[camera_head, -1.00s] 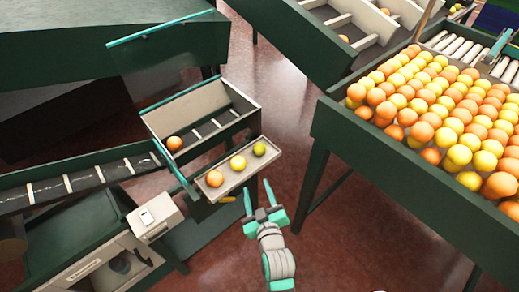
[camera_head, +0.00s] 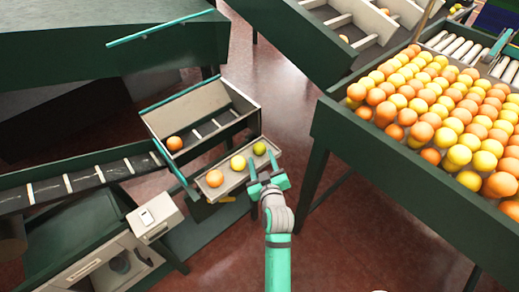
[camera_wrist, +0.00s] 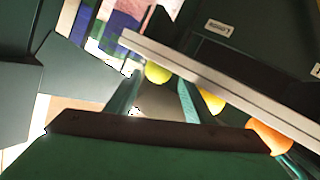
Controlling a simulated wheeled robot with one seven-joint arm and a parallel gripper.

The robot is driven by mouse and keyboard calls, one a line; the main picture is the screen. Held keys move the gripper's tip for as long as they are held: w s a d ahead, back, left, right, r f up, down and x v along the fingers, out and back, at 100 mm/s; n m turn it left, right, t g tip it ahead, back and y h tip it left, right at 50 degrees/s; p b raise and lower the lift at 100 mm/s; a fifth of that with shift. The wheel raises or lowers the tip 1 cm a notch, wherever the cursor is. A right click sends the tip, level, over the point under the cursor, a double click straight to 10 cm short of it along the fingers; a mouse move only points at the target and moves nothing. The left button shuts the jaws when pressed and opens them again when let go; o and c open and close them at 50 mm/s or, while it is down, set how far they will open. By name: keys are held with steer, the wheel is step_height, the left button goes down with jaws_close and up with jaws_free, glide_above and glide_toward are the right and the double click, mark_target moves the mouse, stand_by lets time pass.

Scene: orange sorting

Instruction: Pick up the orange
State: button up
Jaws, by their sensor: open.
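An orange (camera_head: 215,178) lies at the left end of a small shelf tray (camera_head: 222,192). A yellow fruit (camera_head: 238,163) lies in the middle of that tray and a yellow-green fruit (camera_head: 259,148) at its right end. My gripper (camera_head: 261,164) is open and empty at the tray's right end, close to the yellow-green fruit and apart from the orange. In the wrist view, the orange (camera_wrist: 268,137) is at the right, partly hidden behind the tray's pale edge. The yellow-green fruit (camera_wrist: 157,72) shows between my fingers.
Another orange (camera_head: 174,143) sits in the bin (camera_head: 205,103) behind the tray. A large green table (camera_head: 335,122) full of oranges and yellow fruit stands at the right. A conveyor (camera_head: 85,180) is at the left. Open floor lies between the tray and the large table.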

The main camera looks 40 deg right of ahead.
mark_target(260, 149)
steer(key=shift+x, duration=2.25)
steer(key=shift+d+r, duration=0.1)
steer(key=c, duration=0.8)
steer(key=shift+c, duration=0.2)
steer(key=shift+r, duration=0.55)
step_height(260, 149, up, 2)
steer(key=shift+r, duration=0.1)
steer(key=s+a+r, duration=0.8)
steer(key=s+r, duration=0.1)
steer(key=s, duration=0.2)
steer(key=shift+s+r, duration=0.25)
steer(key=shift+r, duration=0.1)
